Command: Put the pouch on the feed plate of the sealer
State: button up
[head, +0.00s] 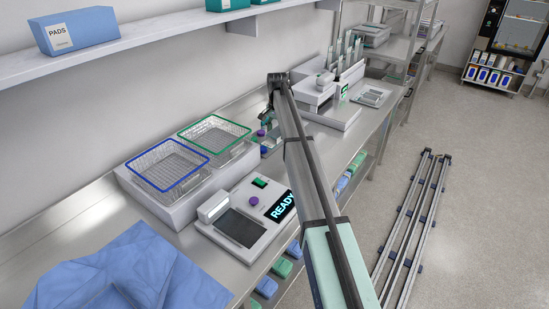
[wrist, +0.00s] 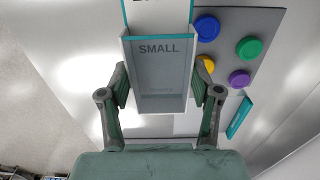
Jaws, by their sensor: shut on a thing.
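My gripper (wrist: 162,88) is shut on a grey, teal-edged piece marked SMALL (wrist: 160,72), which seems to be the pouch. The fingers press on its left and right sides. A white part with teal edges (wrist: 158,14) rises behind it, its lettering cut off. In the head view my gripper (head: 267,118) is small and partly hidden by my arm, above the bench behind the READY machine. That machine (head: 222,244) is white with a dark flat plate (head: 241,228). A larger white machine (head: 318,88) with a flat front plate (head: 335,116) stands farther back. I cannot tell which is the sealer.
Coloured discs, one purple (wrist: 239,78), lie on a grey plate beside the held piece. Two wire baskets, blue-rimmed (head: 145,178) and green-rimmed (head: 238,125), stand left. Blue cloth (head: 130,272) covers the near bench. A shelf (head: 150,32) hangs above.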

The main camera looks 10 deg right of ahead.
aim_at(277, 157)
notch_tip(277, 157, down, 10)
jog(key=b, duration=0.3)
jog(key=shift+f+b, duration=0.1)
jog(key=shift+b, duration=0.2)
jog(key=shift+f, duration=0.15)
jog(key=o, duration=0.5)
jog(key=shift+o, duration=0.2)
jog(key=shift+o, duration=0.3)
notch_tip(277, 157, up, 12)
jog(key=b, duration=0.2)
jog(key=shift+r+b, duration=0.2)
jog(key=shift+b, duration=0.1)
